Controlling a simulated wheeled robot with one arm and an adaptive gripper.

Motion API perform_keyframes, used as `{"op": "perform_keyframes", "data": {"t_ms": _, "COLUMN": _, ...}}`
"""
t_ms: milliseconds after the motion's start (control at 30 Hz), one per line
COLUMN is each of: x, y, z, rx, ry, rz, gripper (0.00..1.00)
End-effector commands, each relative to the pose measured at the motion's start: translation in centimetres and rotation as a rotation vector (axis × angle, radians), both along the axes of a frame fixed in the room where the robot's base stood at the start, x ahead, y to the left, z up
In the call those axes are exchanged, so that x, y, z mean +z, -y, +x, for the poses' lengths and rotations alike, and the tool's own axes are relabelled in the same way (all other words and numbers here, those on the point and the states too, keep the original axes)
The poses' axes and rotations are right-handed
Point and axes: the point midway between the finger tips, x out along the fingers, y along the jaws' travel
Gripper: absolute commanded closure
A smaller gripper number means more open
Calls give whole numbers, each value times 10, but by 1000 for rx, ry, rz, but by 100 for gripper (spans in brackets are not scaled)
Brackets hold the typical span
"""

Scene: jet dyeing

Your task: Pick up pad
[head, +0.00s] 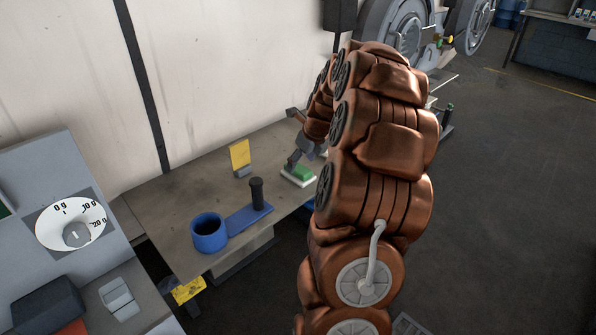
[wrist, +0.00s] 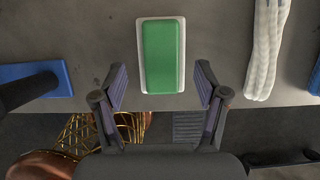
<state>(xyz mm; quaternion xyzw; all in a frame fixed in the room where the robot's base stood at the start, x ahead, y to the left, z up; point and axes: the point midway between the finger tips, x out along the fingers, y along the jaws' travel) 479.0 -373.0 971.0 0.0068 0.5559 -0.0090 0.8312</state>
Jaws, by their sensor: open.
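The pad is a green block (wrist: 163,58) on a white base (wrist: 142,60), lying on the grey table. In the head view the green pad (head: 303,173) is near the table's right part, partly beside my arm. My gripper (wrist: 162,83) is open, with its two fingers spread to the left and right of the pad's near end in the wrist view. Nothing is held between them. In the head view my gripper (head: 293,165) is just above the pad, and my arm hides part of the table behind it. I cannot tell the exact height gap.
On the table (head: 190,190) stand a blue cup (head: 209,235), a blue plate with a dark upright handle (head: 257,194) and a yellow card (head: 240,157). White rope-like strands (wrist: 267,50) lie right of the pad. A scale with a dial (head: 72,226) is at the left.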

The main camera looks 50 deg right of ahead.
Motion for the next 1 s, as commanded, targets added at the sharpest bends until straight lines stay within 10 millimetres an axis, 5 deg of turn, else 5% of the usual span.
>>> {"op": "perform_keyframes", "data": {"t_ms": 200, "x": -25, "y": 1, "z": 9, "rx": 2, "ry": -4, "rz": 2, "gripper": 27}}
{"op": "perform_keyframes", "data": {"t_ms": 467, "x": -29, "y": 2, "z": 11, "rx": 1, "ry": 0, "rz": -1, "gripper": 27}}
{"op": "perform_keyframes", "data": {"t_ms": 1000, "x": -28, "y": 2, "z": 11, "rx": 0, "ry": 1, "rz": -1, "gripper": 82}}
